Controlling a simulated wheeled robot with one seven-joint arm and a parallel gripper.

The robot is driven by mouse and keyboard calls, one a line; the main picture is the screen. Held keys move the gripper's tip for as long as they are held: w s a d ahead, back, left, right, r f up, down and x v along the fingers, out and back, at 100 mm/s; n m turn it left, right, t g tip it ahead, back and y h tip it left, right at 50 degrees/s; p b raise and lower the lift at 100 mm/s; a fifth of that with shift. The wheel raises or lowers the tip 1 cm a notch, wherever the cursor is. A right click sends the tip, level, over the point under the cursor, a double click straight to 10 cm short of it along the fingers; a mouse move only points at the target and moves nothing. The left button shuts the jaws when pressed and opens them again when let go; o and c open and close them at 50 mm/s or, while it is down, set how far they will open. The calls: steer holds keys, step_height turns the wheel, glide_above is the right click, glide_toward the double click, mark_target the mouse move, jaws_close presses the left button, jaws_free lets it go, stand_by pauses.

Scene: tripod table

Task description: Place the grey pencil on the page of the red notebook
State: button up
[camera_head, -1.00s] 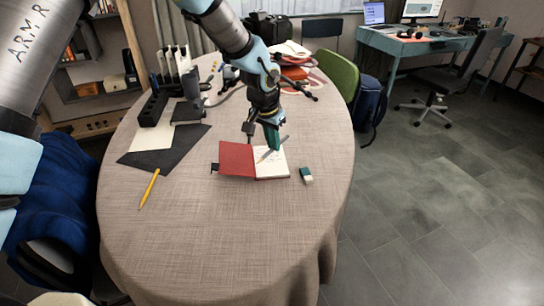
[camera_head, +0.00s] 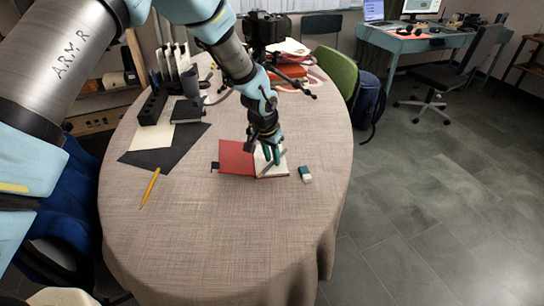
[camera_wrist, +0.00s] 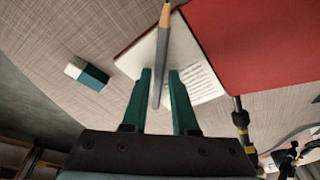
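The red notebook (camera_head: 236,158) lies open on the table, its red cover to the left and its white page (camera_head: 283,170) to the right. In the wrist view the page (camera_wrist: 184,50) is under the grey pencil (camera_wrist: 161,50), which appears to lie on it, with its wooden tip at the top edge of the view. My gripper (camera_wrist: 160,72) is open, with its green fingers on either side of the pencil and gaps beside it. In the head view my gripper (camera_head: 272,156) is low over the page and partly hides it.
A green and white eraser (camera_head: 305,174) lies just right of the notebook. A yellow pencil (camera_head: 150,187) and a dark sheet (camera_head: 165,158) lie to the left. A black organizer (camera_head: 153,106) stands at the back left. The table's front is clear.

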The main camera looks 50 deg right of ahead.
mark_target(267, 167)
steer(key=shift+o, duration=1)
steer(key=shift+r, duration=0.15)
steer(key=b+v, duration=0.2)
steer(key=v, duration=1)
